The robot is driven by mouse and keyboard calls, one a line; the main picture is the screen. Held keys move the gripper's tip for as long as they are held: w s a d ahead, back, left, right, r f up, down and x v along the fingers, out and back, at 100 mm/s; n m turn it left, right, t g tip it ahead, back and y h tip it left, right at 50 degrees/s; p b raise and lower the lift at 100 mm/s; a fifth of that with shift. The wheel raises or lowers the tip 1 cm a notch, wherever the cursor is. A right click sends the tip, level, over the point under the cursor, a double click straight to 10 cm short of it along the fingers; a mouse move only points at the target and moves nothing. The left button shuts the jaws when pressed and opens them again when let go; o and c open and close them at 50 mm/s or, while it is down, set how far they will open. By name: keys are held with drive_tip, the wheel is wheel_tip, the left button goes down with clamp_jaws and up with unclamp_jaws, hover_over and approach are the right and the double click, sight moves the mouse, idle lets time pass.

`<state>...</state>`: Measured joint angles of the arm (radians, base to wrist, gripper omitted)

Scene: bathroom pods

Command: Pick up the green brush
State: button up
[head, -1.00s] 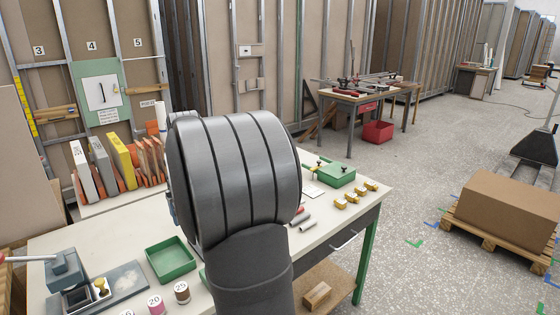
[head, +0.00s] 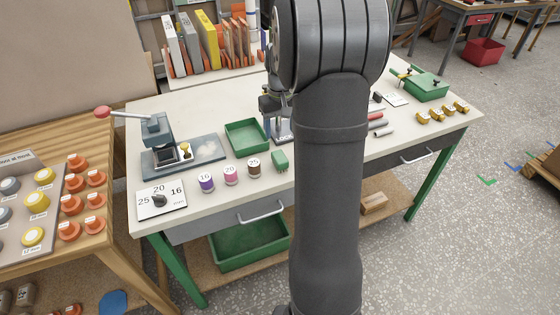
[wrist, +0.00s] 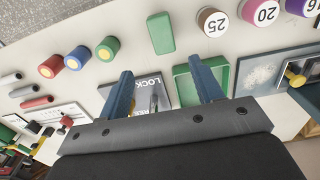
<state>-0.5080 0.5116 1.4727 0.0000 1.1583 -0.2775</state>
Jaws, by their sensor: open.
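The green brush (head: 280,160) is a small green block on the white workbench, right of the spool marked 25. In the wrist view the brush (wrist: 160,33) lies on the bench beyond my fingertips, roughly in line with the gap between them. My gripper (wrist: 161,72) is open and empty, its two blue fingers apart, with bare bench and the edge of a LOCK plate showing between them. The fingers do not touch the brush. In the head view my arm hides most of the gripper.
Spools marked 16, 20 and 25 (head: 253,168) stand left of the brush. A green tray (head: 247,147) lies behind them. A plate marked LOCK (wrist: 150,97) is under my fingers. Red, blue and green capped cylinders (wrist: 108,48) stand on the brush's other side.

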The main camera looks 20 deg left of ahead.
sight(280, 156)
wheel_tip(280, 156, down, 6)
drive_tip(key=shift+f, duration=0.25)
drive_tip(key=f, duration=0.2)
drive_tip(key=s+f, duration=0.1)
drive_tip(key=f, duration=0.1)
drive_tip(key=shift+d, duration=0.1)
drive_tip(key=shift+f, duration=0.65)
drive_tip(key=c, duration=1.1)
drive_tip(key=shift+r, duration=0.1)
drive_tip(key=shift+w+r, duration=0.1)
drive_tip(key=shift+r, duration=0.45)
wheel_tip(280, 156, up, 3)
drive_tip(key=shift+f, duration=0.1)
drive_tip(key=d+r, duration=0.2)
drive_tip(key=d, duration=0.2)
drive_tip(key=d+r, duration=0.2)
drive_tip(key=d, duration=0.1)
drive_tip(key=d+r, duration=0.3)
drive_tip(key=d, duration=0.1)
drive_tip(key=shift+s+d, duration=0.3)
drive_tip(key=shift+d, duration=0.05)
